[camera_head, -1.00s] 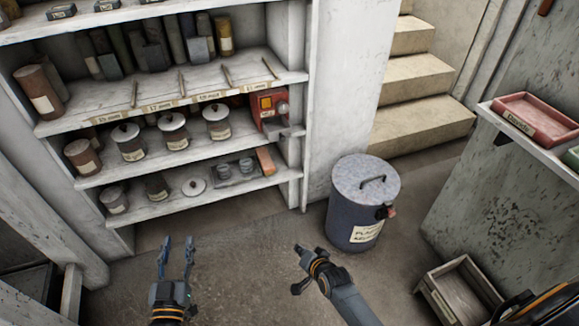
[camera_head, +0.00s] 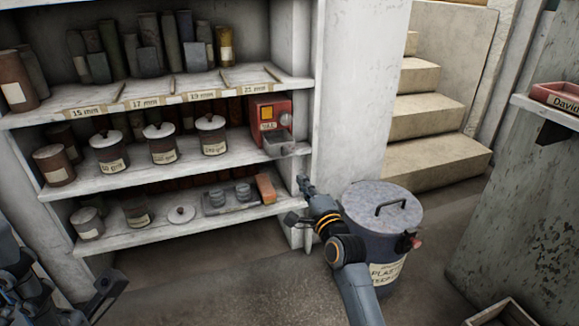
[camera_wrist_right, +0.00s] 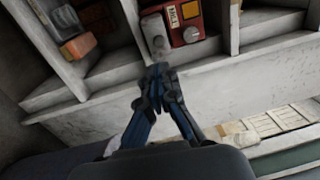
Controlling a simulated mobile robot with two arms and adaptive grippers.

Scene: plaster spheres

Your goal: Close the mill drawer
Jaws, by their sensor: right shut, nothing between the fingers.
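The red mill (camera_head: 268,112) stands at the right end of the middle shelf. Its grey drawer (camera_head: 279,145) sticks out of the front, over the shelf edge. In the right wrist view the mill (camera_wrist_right: 187,22) is at the top, with the drawer (camera_wrist_right: 156,34) beside its label. My right gripper (camera_head: 304,186) is shut and empty, below and slightly right of the drawer in the head view, apart from it. In the wrist view its fingertips (camera_wrist_right: 158,70) point toward the drawer. My left gripper (camera_head: 102,294) shows only partly at the lower left; its fingers are unclear.
Lidded jars (camera_head: 160,144) line the middle shelf left of the mill. A brick-coloured block (camera_head: 265,189) lies on the shelf below. A white upright (camera_head: 350,90) borders the shelves on the right. A lidded grey bin (camera_head: 381,205) stands close beside my right arm.

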